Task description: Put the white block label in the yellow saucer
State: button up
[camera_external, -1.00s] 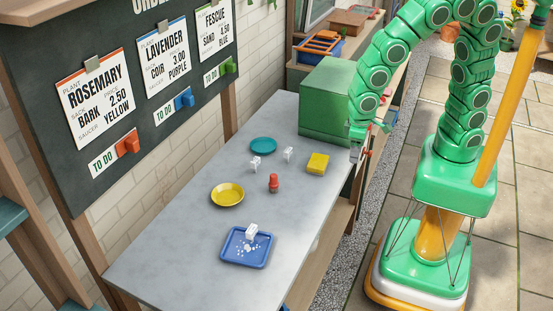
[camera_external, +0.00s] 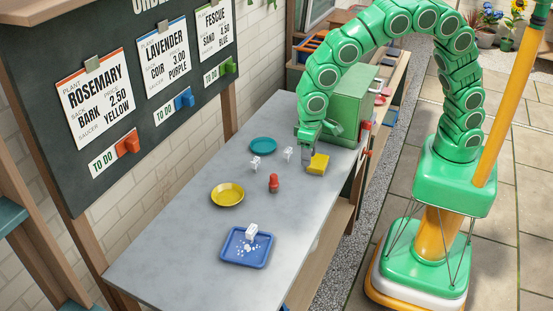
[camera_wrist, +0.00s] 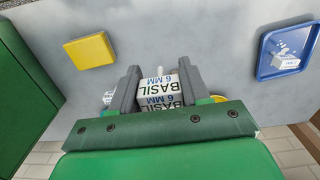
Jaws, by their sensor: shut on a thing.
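The yellow saucer (camera_external: 227,195) lies empty on the grey table, left of the red bottle-like piece (camera_external: 273,183). My gripper (camera_external: 307,155) is above the table's back part, beside the yellow block and the small white pieces. In the wrist view my gripper (camera_wrist: 158,92) is shut on a white block (camera_wrist: 160,88) printed "BASIL 6 MM" in blue and black. The fingers press it from both sides. In the external view the held block is mostly hidden by my gripper. Only a sliver of the saucer (camera_wrist: 251,128) shows in the wrist view.
Two small white pieces (camera_external: 255,162) (camera_external: 288,153) stand near the teal saucer (camera_external: 263,145). A yellow block (camera_external: 317,164) is close to my gripper. A green box (camera_external: 352,100) stands behind. A blue tray (camera_external: 231,258) holds a white piece and crumbs. The left front table is clear.

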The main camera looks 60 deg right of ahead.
jog(key=w+a, duration=0.5)
jog(key=w, duration=0.6)
send_over(229, 198)
jog(key=shift+m, duration=0.4)
jog(key=shift+s+d+f, duration=0.1)
jog(key=shift+f, duration=2.35)
jog(key=shift+s+d+f, duration=0.1)
jog(key=shift+f, duration=2.3)
jog(key=shift+w, duration=0.1)
jog(key=shift+w+a+f, duration=0.15)
jog(key=shift+f, duration=1.7)
jog(key=shift+f, duration=0.15)
jog(key=o, duration=0.7)
jog(key=shift+o, duration=0.2)
